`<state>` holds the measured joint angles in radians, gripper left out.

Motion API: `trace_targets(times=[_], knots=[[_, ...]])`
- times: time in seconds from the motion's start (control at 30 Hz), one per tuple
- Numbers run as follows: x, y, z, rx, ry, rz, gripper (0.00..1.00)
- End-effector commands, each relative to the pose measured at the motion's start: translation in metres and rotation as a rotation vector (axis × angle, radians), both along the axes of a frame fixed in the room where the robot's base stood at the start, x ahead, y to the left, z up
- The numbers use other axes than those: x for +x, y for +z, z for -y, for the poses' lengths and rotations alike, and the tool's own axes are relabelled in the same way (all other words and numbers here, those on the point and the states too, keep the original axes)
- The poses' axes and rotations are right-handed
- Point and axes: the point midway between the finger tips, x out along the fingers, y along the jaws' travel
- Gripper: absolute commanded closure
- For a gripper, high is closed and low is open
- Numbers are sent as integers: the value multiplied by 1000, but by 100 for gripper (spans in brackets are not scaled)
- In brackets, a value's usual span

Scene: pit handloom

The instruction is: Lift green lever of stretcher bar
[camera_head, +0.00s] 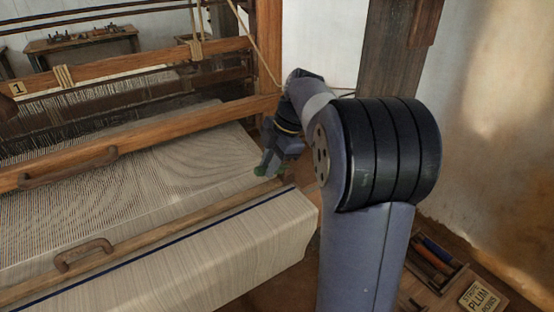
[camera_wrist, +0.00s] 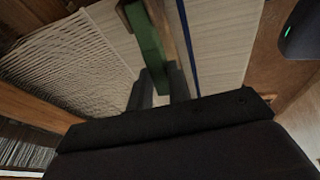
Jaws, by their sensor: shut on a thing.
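The green lever (camera_wrist: 150,45) runs down the upper middle of the wrist view, and its lower end lies between my fingers. My gripper (camera_wrist: 160,92) is shut on it. In the head view my gripper (camera_head: 268,168) is over the right edge of the cloth, and only a small bit of the green lever (camera_head: 259,171) shows beside it. The wooden stretcher bar (camera_head: 180,226) lies across the pale cloth (camera_head: 225,255), its right end near my gripper. How far the lever is raised from the bar I cannot tell.
A wooden beam (camera_head: 150,136) with a handle (camera_head: 68,168) crosses the loom behind the cloth. Another wooden handle (camera_head: 84,252) stands at the near left. An open crate (camera_head: 436,262) with tools and a lettered card (camera_head: 480,299) lie low at the right. A dark post (camera_head: 388,65) rises behind my arm.

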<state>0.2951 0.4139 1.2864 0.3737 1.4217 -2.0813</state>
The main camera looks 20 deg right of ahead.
Motion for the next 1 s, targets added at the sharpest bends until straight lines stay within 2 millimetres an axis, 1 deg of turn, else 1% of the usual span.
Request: trace_targets(times=[0.03, 0.13, 0.5, 0.7, 1.0], knots=[[1, 5, 4, 40, -6, -9, 100], [2, 9, 9, 129, -7, -26, 100], [5, 17, 23, 407, -3, -79, 100], [5, 20, 28, 496, -2, -96, 100], [6, 21, 31, 549, -3, -107, 100]])
